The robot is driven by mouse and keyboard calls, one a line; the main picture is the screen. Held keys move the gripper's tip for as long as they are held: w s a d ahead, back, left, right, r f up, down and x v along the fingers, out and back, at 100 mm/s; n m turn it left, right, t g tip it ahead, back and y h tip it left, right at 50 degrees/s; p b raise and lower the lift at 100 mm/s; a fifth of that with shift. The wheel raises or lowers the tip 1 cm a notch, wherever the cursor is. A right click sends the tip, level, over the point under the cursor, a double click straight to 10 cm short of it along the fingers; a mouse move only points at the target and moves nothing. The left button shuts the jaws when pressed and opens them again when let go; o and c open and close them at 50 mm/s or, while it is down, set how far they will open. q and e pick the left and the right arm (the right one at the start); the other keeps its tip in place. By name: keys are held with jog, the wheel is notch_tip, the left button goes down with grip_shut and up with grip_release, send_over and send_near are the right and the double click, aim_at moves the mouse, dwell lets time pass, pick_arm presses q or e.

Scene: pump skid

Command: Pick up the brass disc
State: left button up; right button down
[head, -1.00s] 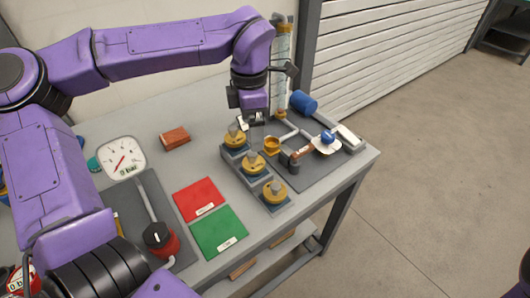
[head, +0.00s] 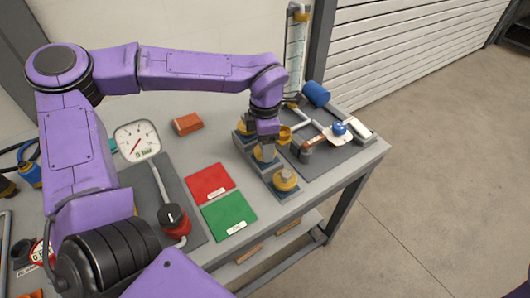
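Three brass discs with grey tops sit in a row on a stepped dark block (head: 262,174): a far one (head: 243,128), partly hidden by my arm, a middle one (head: 265,154) and a near one (head: 285,181). I cannot tell which one the task names. My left gripper (head: 266,143) points down at the middle disc, right over or touching its top. The fingers are mostly hidden by the wrist, so whether they are open or shut does not show. My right gripper is out of view.
Right of the block are pipes, a brass ring (head: 285,133), a blue cylinder (head: 316,94) and a blue-knobbed valve (head: 339,129) on a dark mat. Red (head: 210,183) and green (head: 229,214) pads lie left. A gauge (head: 137,141) and an orange-brown block (head: 187,124) stand further left.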

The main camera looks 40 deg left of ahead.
pick_arm(q)
jog(key=c, duration=0.5)
jog(key=shift+r, duration=0.2)
notch_tip(320, 180, up, 2)
jog(key=shift+w+r, duration=0.1)
jog(key=s+d+r+b, duration=0.1)
jog(key=d+r, duration=0.2)
jog(key=d, duration=0.1)
jog(key=s+d+r+b, duration=0.1)
jog(key=s+d+r, duration=0.1)
jog(key=d+r, duration=0.2)
jog(key=s+d+r+b, duration=0.1)
jog(key=s+d+r, duration=0.1)
jog(key=d, duration=0.3)
jog(key=shift+s+r, duration=0.25)
jog(key=shift+r, duration=0.45)
